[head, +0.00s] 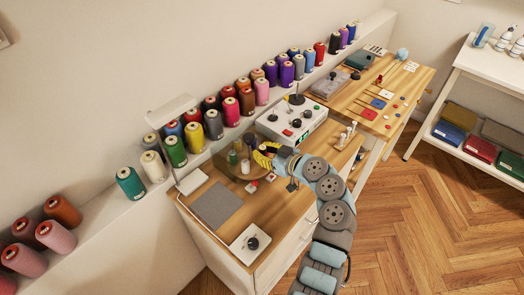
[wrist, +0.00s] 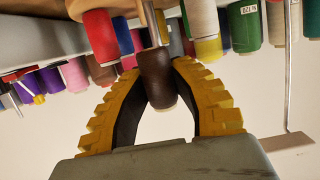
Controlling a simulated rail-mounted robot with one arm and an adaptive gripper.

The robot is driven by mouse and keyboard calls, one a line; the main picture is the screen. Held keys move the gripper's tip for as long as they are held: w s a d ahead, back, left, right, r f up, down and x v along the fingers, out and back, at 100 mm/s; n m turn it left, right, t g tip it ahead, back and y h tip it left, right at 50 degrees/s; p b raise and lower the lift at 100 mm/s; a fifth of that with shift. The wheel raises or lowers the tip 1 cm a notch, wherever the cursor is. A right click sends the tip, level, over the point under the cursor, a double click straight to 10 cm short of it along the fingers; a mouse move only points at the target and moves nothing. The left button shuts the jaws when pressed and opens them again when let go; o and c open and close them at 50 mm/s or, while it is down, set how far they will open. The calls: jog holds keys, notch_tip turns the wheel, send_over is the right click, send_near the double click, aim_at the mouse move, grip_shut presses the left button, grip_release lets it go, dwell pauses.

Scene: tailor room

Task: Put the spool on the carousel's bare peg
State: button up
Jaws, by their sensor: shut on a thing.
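On the carousel stand a green spool (head: 233,157) and a pale spool (head: 245,167). The bare peg is not clear in the head view.
A row of large thread cones (head: 131,183) stands on the wall ledge behind the carousel. A white control box (head: 292,122) with knobs is just beyond my gripper. A grey mat (head: 216,205) and a white plate with a black knob (head: 250,243) lie on the near bench.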

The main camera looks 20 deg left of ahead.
aim_at(262, 167)
jog(key=shift+f+b, duration=2.15)
jog(key=shift+b, duration=0.55)
jog(key=o, duration=0.9)
jog(key=shift+d, duration=0.1)
jog(key=v, duration=1.2)
jog(key=shift+r, duration=0.1)
